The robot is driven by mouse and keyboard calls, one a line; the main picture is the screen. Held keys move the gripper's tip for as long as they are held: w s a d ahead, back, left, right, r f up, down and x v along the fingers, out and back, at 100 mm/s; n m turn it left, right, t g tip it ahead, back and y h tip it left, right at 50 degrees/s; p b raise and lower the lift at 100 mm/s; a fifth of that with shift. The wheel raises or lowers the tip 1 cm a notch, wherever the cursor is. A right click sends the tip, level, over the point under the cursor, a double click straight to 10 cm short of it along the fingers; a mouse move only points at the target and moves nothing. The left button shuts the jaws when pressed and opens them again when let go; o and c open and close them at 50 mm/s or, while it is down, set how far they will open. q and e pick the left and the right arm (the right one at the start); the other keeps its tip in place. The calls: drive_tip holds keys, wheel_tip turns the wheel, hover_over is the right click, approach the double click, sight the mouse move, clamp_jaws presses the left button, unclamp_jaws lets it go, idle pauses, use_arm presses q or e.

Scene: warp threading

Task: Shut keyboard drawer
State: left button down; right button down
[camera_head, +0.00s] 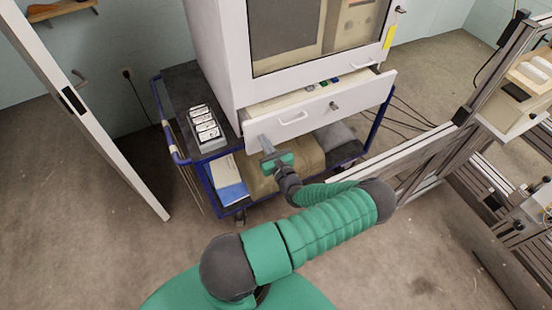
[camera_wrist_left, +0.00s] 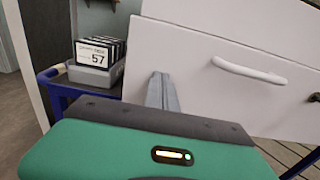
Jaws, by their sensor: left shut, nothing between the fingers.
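The keyboard drawer (camera_head: 358,97) is a white drawer in the lower part of a tall white cabinet. It stands partly pulled out, and its inside shows behind the front panel. A curved white handle (camera_head: 293,119) sits on the front, left of a dark lock. In the left wrist view the drawer front (camera_wrist_left: 205,95) fills the right side, with the handle (camera_wrist_left: 250,71) at upper right. My left gripper (camera_head: 263,139) is shut and empty near the drawer front's left end, left of the handle. Its fingers (camera_wrist_left: 161,91) point at the panel; I cannot tell whether they touch. My right gripper is not in view.
The cabinet (camera_head: 222,50) stands on a blue-framed cart (camera_head: 180,159). A grey box of labelled items (camera_head: 206,143) sits left of the drawer. A brown bundle (camera_head: 296,156) lies on the shelf below. A metal frame (camera_head: 440,155) stands at right. Open floor lies at left.

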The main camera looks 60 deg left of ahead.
use_arm(q)
drive_tip(key=a, duration=0.7)
drive_tip(key=shift+w+a+f, duration=0.2)
drive_tip(key=shift+a+f, duration=0.15)
drive_tip(key=shift+w+a+r, duration=0.1)
drive_tip(key=shift+a+r, duration=0.05)
drive_tip(key=shift+a, duration=0.05)
drive_tip(key=shift+d+r, duration=0.1)
drive_tip(key=shift+r, duration=0.2)
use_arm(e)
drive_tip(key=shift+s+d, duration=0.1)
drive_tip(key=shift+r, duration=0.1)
